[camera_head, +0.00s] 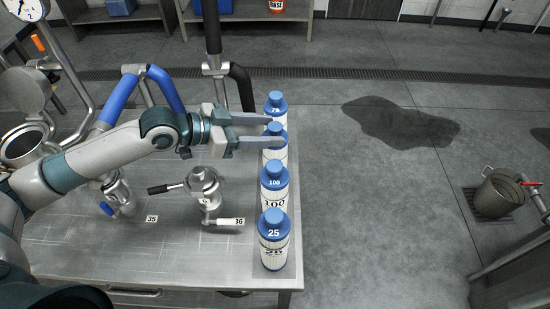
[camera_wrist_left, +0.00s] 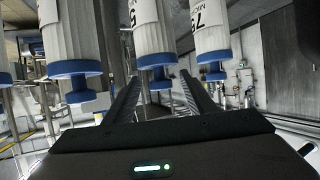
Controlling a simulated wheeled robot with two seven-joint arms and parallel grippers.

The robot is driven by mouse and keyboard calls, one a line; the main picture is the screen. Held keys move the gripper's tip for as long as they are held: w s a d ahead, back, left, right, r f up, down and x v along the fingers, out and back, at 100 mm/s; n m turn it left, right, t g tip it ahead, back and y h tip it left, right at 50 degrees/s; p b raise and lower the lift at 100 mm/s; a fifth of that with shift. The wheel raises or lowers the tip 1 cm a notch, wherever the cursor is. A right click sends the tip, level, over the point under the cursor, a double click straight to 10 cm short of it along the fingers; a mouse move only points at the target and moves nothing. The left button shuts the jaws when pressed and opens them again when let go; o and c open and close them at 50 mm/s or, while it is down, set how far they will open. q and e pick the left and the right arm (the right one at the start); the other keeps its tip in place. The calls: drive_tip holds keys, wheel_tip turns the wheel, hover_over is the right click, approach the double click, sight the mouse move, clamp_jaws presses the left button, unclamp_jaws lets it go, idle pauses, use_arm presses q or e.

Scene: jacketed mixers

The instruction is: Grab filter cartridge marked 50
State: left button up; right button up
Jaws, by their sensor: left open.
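Blue-capped white filter cartridges stand upright in a row along the table's right edge. The second from the far end (camera_head: 274,155) has its number hidden in the head view; in the upside-down wrist view the middle cartridge (camera_wrist_left: 150,38) shows part of a "5". My left gripper (camera_head: 282,131) is open, its two fingers reaching across at cap height, one on each side of that cartridge's cap. Contact cannot be told. The cartridge marked 75 (camera_head: 275,104) stands just beyond the far finger. The cartridges marked 100 (camera_head: 274,188) and 25 (camera_head: 273,240) stand nearer.
The metal table (camera_head: 180,255) carries a steel fitting with a black handle (camera_head: 204,185) and small number tags, left of the row. Blue and black hoses (camera_head: 165,88) rise behind my left arm. The floor right of the table is open, with a steel bucket (camera_head: 497,194).

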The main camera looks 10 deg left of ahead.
use_arm(q)
drive_tip(key=shift+p+x, duration=0.3)
drive_tip(key=shift+x, duration=1)
clamp_jaws()
